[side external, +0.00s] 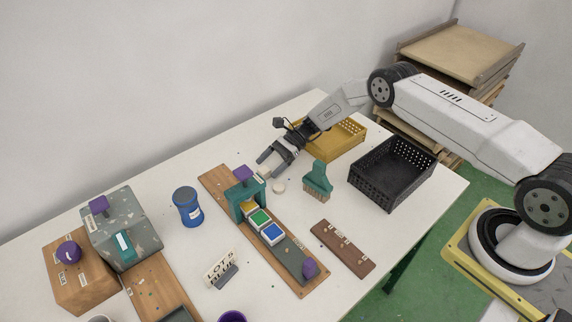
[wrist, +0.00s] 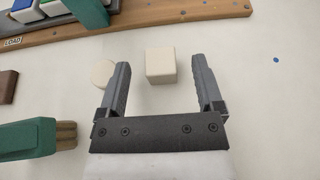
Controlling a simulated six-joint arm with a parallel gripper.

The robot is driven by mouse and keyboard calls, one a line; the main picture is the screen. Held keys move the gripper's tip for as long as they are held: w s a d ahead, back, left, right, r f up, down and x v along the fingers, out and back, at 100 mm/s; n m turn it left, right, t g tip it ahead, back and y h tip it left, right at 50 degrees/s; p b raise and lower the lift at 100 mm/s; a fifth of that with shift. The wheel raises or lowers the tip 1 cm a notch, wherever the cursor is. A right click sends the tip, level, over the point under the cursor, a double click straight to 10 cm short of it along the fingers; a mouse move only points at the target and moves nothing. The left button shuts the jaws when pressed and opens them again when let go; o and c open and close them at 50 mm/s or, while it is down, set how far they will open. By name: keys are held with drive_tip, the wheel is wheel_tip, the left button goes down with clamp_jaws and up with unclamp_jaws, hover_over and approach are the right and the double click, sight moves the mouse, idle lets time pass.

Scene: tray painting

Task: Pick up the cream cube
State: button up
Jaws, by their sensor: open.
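The cream cube (wrist: 160,66) sits on the white table, seen in the wrist view between my two fingertips, with a gap on each side. In the side external view it is small and partly hidden by my fingers. My gripper (wrist: 160,82) is open and empty, its fingers pointing toward the cube; it also shows in the side external view (side external: 265,167). Neither finger visibly touches the cube. How high the fingertips are above the table I cannot tell.
A pale round disc (side external: 279,188) lies close by one finger. A teal brush (side external: 317,179) stands nearby. A wooden board (side external: 291,273) carries a teal arch (side external: 235,205) and coloured squares. A yellow crate (side external: 350,150) and a black crate (side external: 370,188) stand to the right.

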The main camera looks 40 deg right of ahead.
sight(266, 168)
drive_tip(key=shift+x, duration=1.5)
drive_tip(key=shift+c, duration=0.2)
clamp_jaws()
drive_tip(key=shift+r, duration=0.2)
drive_tip(key=shift+r, duration=4.85)
